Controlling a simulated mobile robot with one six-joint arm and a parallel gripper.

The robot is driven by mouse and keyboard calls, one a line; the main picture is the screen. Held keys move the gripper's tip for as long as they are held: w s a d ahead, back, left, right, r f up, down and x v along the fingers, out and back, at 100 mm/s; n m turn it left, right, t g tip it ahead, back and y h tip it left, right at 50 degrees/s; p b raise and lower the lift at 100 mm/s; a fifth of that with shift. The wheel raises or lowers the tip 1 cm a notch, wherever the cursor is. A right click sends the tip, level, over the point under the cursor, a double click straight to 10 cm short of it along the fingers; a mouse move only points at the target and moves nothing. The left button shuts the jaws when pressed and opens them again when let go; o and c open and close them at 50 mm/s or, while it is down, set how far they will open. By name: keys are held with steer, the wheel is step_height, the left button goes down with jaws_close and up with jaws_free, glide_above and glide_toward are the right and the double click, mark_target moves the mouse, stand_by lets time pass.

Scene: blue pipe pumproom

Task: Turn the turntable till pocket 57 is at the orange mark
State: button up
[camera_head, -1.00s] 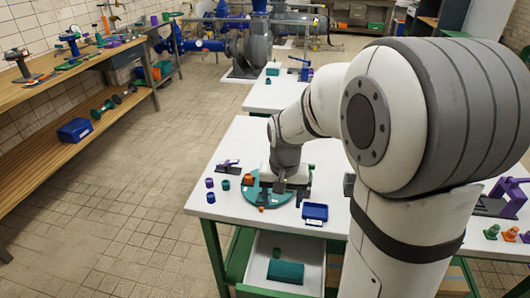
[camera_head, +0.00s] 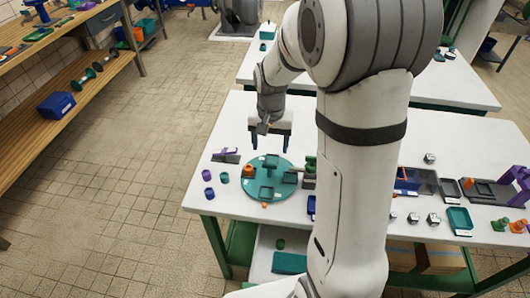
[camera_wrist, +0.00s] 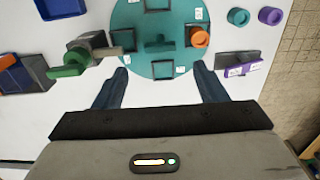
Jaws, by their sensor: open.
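The turntable (camera_head: 262,192) is a round teal disc on the white table, with dark square pockets and small white labels. Its labels are too small to read, so I cannot tell which pocket is 57. It also shows in the wrist view (camera_wrist: 128,18), with a raised teal bar at its middle. A small orange mark (camera_head: 264,205) is at its front rim in the head view. An orange cup (camera_head: 248,171) is at the disc's left side, seen in the wrist view (camera_wrist: 199,37) too. My gripper (camera_head: 270,148) is open and empty, above the table behind the disc.
A grey block with a green handle (camera_head: 309,168) stands right of the disc. A blue tray (camera_head: 311,204) is partly hidden by my arm.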

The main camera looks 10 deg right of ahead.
mark_target(270, 164)
step_height(270, 164, down, 7)
steer(key=shift+f, duration=0.2)
stand_by(0.3)
steer(key=c, duration=1.4)
